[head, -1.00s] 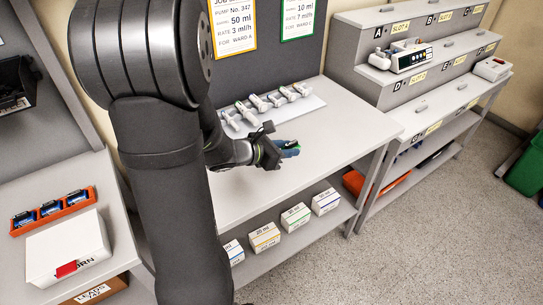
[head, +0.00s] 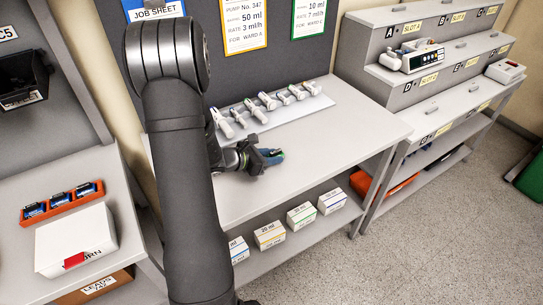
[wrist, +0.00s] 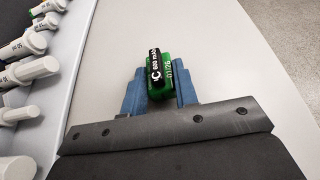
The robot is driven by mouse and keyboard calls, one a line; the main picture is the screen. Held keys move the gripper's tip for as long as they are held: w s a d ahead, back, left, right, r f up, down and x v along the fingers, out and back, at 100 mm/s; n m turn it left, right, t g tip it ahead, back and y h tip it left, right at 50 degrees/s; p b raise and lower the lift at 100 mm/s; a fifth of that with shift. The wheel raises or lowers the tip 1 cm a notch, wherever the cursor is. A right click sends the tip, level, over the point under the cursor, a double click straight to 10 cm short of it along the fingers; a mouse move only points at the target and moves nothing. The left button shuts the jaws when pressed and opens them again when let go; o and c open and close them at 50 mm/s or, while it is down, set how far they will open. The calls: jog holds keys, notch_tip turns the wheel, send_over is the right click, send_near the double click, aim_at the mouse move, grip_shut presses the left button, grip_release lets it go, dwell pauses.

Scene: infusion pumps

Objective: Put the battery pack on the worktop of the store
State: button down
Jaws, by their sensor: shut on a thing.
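The battery pack (wrist: 158,75) is green with a black label and sits between the blue fingertips of my gripper (wrist: 160,92) in the wrist view. In the head view my gripper (head: 268,157) is over the front part of the white worktop (head: 350,125), with only a little of the pack showing at its tip. The gripper is shut on the pack. The worktop shows around and below the pack in the wrist view. I cannot tell whether the pack touches it.
A white tray with several syringes (head: 268,102) lies along the back of the worktop. Boxes (head: 302,214) stand on the shelf below. A tiered rack (head: 405,95) with a pump is at right. An orange holder (head: 62,203) with blue packs and a white bin (head: 75,240) are at left.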

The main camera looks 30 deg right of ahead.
jog(key=c, duration=1.1)
grip_release()
jog(key=shift+f, duration=0.1)
jog(key=shift+a+r, duration=0.15)
jog(key=shift+r, duration=0.1)
notch_tip(320, 180, up, 4)
send_over(240, 175)
jog(key=d, duration=0.1)
jog(key=shift+d, duration=0.1)
jog(key=shift+o, duration=0.3)
jog(key=shift+s+a+r, duration=0.1)
jog(key=shift+a+r, duration=0.1)
jog(key=shift+a, duration=0.4)
